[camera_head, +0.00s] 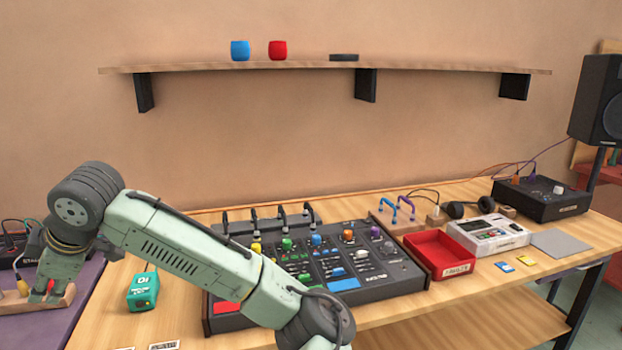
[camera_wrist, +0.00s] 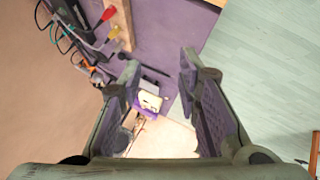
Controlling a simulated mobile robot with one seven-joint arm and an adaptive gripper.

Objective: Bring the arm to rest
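My arm reaches across the front of the bench to the left in the head view. My gripper (camera_head: 42,290) is at the far left there, low in the picture, over the purple table. In the wrist view my gripper (camera_wrist: 160,66) is open. Its two fingers stand well apart and I see nothing held between them. A small white and purple thing (camera_wrist: 150,103) shows beyond the gap, against the purple surface; I cannot tell what it is.
A wooden strip (camera_wrist: 120,18) with red and yellow plugs lies on the purple table near my gripper. A green box (camera_head: 143,291), a mixer-like panel (camera_head: 395,270) and a red tray (camera_head: 440,249) stand on the wooden bench. A shelf (camera_head: 430,69) hangs above.

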